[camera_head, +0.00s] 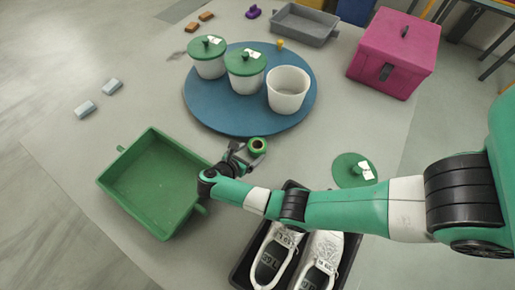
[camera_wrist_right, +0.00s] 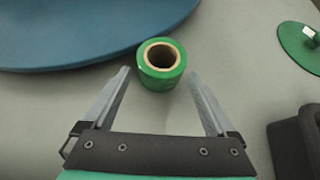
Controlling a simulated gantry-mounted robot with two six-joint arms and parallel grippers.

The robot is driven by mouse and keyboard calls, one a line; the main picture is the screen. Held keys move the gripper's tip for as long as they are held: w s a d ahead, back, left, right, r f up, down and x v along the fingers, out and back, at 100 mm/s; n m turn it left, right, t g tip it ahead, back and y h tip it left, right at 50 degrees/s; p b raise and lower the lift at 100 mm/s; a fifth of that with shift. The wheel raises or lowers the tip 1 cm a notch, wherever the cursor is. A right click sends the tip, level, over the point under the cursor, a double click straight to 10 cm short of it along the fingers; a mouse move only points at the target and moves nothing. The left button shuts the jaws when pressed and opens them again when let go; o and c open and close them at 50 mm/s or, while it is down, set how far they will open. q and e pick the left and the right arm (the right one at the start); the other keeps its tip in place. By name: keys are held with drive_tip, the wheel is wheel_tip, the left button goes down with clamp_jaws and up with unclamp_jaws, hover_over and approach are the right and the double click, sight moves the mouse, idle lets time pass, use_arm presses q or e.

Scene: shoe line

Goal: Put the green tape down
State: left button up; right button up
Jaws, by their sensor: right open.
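The green tape (camera_head: 257,146) is a short green roll with a brown core, standing on the grey table just in front of the blue round board. In the right wrist view the tape (camera_wrist_right: 161,64) sits upright with its hole facing up, just beyond and between the fingertips. My right gripper (camera_head: 243,155) is open and empty, close to the tape. Its two fingers (camera_wrist_right: 160,80) are spread wide in the wrist view, and I see a gap between them and the tape. My left gripper is in neither view.
A green tray (camera_head: 122,171) stands to the left. White cups with green lids and an open white cup (camera_head: 288,90) stand on the blue round board (camera_head: 205,112). A loose green lid (camera_head: 346,172) lies right. White shoes (camera_head: 272,262) sit in a dark tray below. A magenta box (camera_head: 397,50) stands back right.

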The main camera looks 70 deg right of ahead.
sight(257, 147)
drive_tip(key=shift+s+d+f, duration=0.15)
drive_tip(key=shift+d+f, duration=0.15)
drive_tip(key=b+x, duration=0.1)
drive_tip(key=x, duration=0.1)
drive_tip(key=b+x, duration=0.1)
drive_tip(key=x, duration=0.1)
drive_tip(key=shift+s+d+r, duration=0.1)
drive_tip(key=shift+d+r, duration=0.05)
drive_tip(key=shift+d, duration=0.2)
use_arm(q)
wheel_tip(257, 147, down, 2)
use_arm(e)
drive_tip(key=shift+a, duration=0.1)
